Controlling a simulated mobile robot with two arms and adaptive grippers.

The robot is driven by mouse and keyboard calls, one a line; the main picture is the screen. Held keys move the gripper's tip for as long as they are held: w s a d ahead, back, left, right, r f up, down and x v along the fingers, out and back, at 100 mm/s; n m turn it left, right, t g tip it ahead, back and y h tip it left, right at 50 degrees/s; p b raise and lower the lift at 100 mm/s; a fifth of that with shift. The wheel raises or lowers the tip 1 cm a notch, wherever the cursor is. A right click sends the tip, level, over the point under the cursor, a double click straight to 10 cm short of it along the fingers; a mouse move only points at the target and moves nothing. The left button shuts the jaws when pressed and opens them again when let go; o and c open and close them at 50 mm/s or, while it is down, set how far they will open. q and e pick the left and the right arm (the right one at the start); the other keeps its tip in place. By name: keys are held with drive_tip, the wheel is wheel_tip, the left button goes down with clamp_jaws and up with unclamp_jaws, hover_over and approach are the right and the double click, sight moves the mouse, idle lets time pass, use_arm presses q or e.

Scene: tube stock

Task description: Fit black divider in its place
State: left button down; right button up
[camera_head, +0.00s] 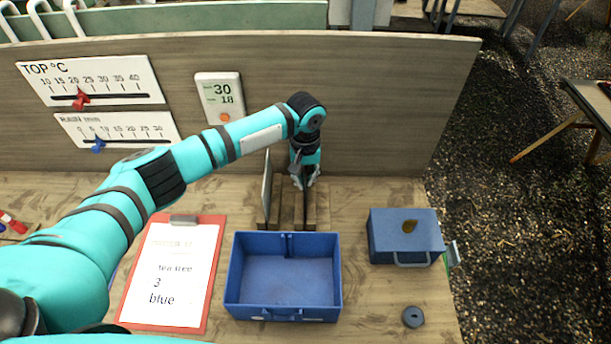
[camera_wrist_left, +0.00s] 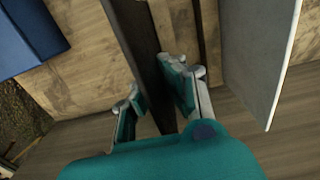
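The black divider (camera_wrist_left: 146,62) stands upright in the wooden rack (camera_head: 262,222) behind the blue tray; its dark edge (camera_head: 306,207) shows below my left gripper in the head view. My left gripper (camera_head: 306,182) points down over the rack. In the left wrist view, its fingers (camera_wrist_left: 159,93) lie on either side of the divider; whether both press on it cannot be told. A pale grey panel (camera_head: 266,190) stands in the rack to the left. The blue tray (camera_head: 232,276) is empty, with a small slot piece on its back wall. My right gripper is not in view.
A closed blue box (camera_head: 385,228) sits to the right, a dark round object (camera_head: 413,317) near the front. A clipboard (camera_head: 208,303) reading "tea tree 3 blue" lies left of the tray. A wooden back panel (camera_head: 380,110) with gauges stands behind the rack.

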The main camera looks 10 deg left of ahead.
use_arm(q)
drive_tip(key=shift+f, duration=0.1)
drive_tip(key=shift+f+b, duration=0.6)
drive_tip(key=shift+f, duration=0.65)
drive_tip(key=c, duration=1.4)
unclamp_jaws()
drive_tip(key=shift+r, duration=0.1)
wheel_tip(320, 180, up, 12)
drive_tip(key=shift+f, duration=0.1)
drive_tip(key=shift+s, duration=0.1)
